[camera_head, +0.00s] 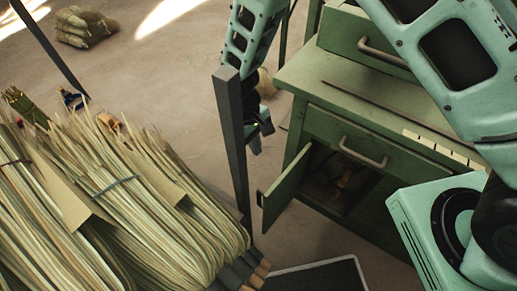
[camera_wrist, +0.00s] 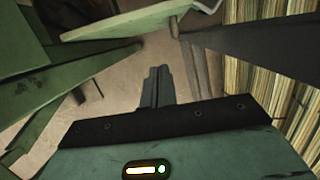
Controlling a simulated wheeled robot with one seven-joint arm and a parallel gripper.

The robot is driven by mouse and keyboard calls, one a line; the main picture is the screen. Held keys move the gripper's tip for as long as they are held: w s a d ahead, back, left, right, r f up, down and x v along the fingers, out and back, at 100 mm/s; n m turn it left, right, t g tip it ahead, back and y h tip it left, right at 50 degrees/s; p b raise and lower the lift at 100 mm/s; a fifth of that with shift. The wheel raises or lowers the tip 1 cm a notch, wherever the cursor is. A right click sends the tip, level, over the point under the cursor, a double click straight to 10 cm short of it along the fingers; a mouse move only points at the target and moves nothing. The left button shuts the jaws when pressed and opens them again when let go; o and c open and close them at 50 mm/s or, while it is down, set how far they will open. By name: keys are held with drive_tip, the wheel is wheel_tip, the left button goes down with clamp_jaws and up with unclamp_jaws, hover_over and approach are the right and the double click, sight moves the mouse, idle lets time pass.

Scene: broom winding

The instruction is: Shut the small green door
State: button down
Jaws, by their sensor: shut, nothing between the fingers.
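The small green door (camera_head: 286,190) stands open at the lower left of the green cabinet (camera_head: 325,120), swung outward with a small pull at its free edge. A dark opening (camera_head: 340,180) shows beside it. My gripper (camera_head: 258,138) is shut and empty, to the upper left of the door in the head view, apart from it and partly behind a dark post. In the wrist view its closed fingers (camera_wrist: 158,84) point at the floor between green cabinet parts and the post. A green panel (camera_wrist: 130,20) with a small knob, apparently the door, lies beyond the fingertips.
The dark upright post (camera_head: 232,150) stands close to my gripper; it also shows in the wrist view (camera_wrist: 250,55). Straw bundles (camera_head: 130,200) fill the left. A thin rod (camera_head: 385,110) lies on the cabinet top. A dark flat panel (camera_head: 318,276) is below the door.

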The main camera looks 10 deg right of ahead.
drive_tip(key=p, duration=0.1)
approach(278, 191)
drive_tip(key=w+a+f, duration=0.2)
drive_tip(key=w+f, duration=0.1)
drive_tip(key=w, duration=0.1)
drive_tip(key=shift+s+d+p, duration=0.8)
drive_tip(key=shift+s+d, duration=0.25)
drive_tip(key=shift+s, duration=0.25)
drive_tip(key=shift+s, duration=0.1)
